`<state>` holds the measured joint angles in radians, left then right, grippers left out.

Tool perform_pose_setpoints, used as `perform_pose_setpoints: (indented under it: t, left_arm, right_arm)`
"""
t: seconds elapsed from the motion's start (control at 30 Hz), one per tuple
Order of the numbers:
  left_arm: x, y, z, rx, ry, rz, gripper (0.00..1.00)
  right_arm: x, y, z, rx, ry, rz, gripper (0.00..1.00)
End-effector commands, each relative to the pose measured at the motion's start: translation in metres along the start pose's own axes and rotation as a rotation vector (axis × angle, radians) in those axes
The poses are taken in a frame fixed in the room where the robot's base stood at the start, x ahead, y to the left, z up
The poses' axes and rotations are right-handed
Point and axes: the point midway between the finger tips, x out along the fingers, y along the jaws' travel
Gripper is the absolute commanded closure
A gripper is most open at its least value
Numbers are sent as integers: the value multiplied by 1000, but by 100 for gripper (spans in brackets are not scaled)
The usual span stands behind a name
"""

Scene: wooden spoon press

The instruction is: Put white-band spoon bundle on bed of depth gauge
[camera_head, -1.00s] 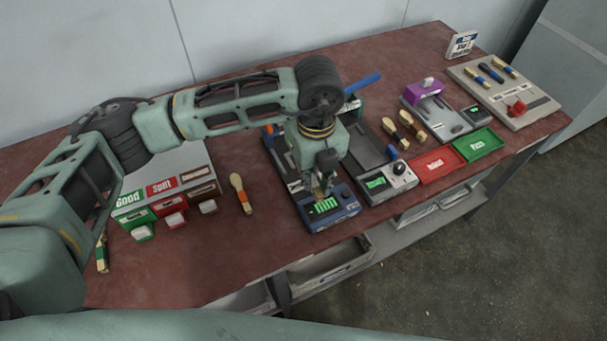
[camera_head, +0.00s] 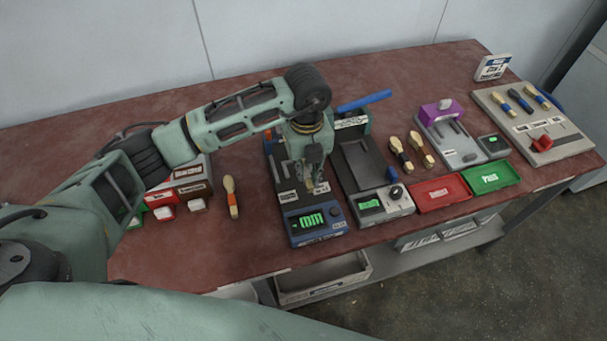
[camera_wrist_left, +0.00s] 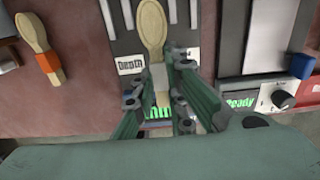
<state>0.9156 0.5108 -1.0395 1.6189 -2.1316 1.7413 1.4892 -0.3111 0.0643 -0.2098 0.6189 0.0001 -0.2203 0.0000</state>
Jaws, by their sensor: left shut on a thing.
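The depth gauge (camera_head: 316,227) is a blue-fronted device with a green display and a dark bed behind it, near the middle of the table. Its "Depth" label shows in the left wrist view (camera_wrist_left: 131,64). My left gripper (camera_head: 314,180) is over the gauge bed, pointing down. It is shut on a pale wooden spoon bundle (camera_wrist_left: 152,24), whose rounded end points away from my wrist along the bed. I cannot tell whether the bundle touches the bed. My right gripper is not in view.
An orange-band bundle (camera_head: 231,197) lies left of the gauge. A grey device (camera_head: 385,203) stands close on its right. Two dark-banded bundles (camera_head: 411,152), a red tray (camera_head: 441,192) and a green tray (camera_head: 489,178) lie farther right. Bare table lies in front of the left bins.

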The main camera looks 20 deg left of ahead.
Motion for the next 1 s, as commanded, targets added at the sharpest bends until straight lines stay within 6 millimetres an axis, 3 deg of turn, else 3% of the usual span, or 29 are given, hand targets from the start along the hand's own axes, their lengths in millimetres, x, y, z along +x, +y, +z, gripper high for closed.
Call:
perform_pose_setpoints:
  t: [0.17, 0.3, 0.47, 0.83, 0.87, 1.0]
  left_arm:
    - [9, 6, 9, 0, 2, 1, 100]
    - [29, 6, 8, 1, 4, 3, 100]
    - [46, 6, 9, 0, 2, 1, 100]
    - [52, 5, 9, 1, 0, -1, 100]
    - [51, 5, 9, 1, 0, -1, 87]
    - [50, 5, 9, 1, 0, 0, 75]
  right_arm:
    - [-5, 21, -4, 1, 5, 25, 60]
    - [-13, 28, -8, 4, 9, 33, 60]
    - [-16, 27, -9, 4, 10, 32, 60]
    - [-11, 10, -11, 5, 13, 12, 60]
    - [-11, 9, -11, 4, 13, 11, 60]
    - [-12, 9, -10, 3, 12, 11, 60]
